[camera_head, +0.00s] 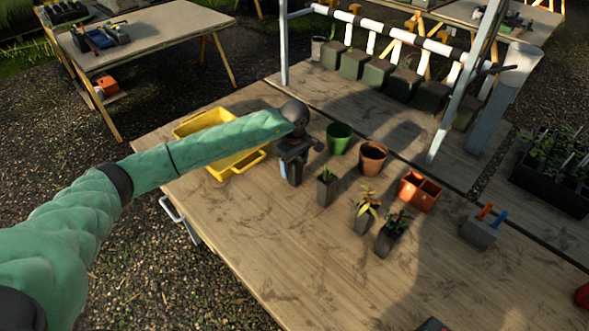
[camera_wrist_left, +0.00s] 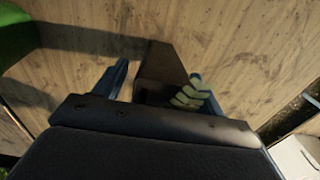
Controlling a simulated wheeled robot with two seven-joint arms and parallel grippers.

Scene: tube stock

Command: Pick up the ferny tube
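Three dark square tubes with plants stand on the wooden table: one with narrow green leaves (camera_head: 325,190), one with yellow-red leaves (camera_head: 363,219) and one with dark green leaves (camera_head: 385,242). I cannot tell for sure which is the ferny tube. My left gripper (camera_head: 293,174) points down just left of the narrow-leaved tube. In the left wrist view my left gripper (camera_wrist_left: 160,85) is open. A dark tube (camera_wrist_left: 165,65) shows between its fingers, with a gap at the left finger. Pale green leaves (camera_wrist_left: 190,97) overlap the right finger. My right gripper is not in view.
A yellow tray (camera_head: 205,122) lies behind the left gripper. A green pot (camera_head: 339,137), a brown pot (camera_head: 373,157) and an orange-red container (camera_head: 420,191) stand to the right. A grey caddy (camera_head: 480,231) is farther right. The front of the table is mostly bare.

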